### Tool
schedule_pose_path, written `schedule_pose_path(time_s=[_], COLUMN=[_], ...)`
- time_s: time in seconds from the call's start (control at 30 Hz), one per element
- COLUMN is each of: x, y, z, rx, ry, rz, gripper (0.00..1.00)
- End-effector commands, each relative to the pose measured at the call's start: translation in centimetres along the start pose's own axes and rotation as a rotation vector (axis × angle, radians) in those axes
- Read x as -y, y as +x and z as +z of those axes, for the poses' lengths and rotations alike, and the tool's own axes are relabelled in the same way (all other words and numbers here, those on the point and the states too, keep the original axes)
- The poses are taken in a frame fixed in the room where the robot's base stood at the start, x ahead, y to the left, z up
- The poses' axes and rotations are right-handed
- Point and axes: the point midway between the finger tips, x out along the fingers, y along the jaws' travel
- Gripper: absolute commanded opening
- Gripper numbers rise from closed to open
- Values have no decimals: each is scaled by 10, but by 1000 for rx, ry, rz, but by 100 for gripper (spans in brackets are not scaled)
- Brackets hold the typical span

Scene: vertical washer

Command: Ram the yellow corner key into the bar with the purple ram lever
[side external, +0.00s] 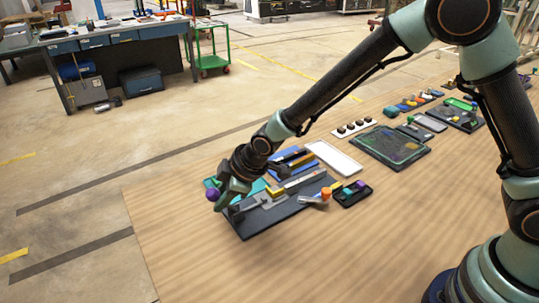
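A dark fixture plate (262,222) lies on the wooden table with a long grey bar (304,180) on it. A yellow block (274,191), which looks like the corner key, sits at the bar's left end. Whether it is inside the bar is too small to tell. The purple knob (213,194) of the ram lever shows at the fixture's left end. My gripper (226,198) is low over that end, beside the knob and seeming close to it. My gripper hides most of the lever, and its finger opening and any contact with the knob cannot be made out.
An orange knob (326,192) is at the fixture's right end, beside a small black tray (353,194). A blue holder (291,163) with yellow pieces and a white board (334,158) lie behind. The table's front middle is clear.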

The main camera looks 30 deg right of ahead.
Motion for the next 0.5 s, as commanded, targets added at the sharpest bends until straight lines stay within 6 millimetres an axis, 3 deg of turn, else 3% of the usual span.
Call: schedule_pose_path(time_s=[0.33, 0.5], x=[2, 1], y=[0, -12], z=[2, 2], rx=[6, 5], ry=[0, 0], rz=[-4, -3], gripper=[45, 45])
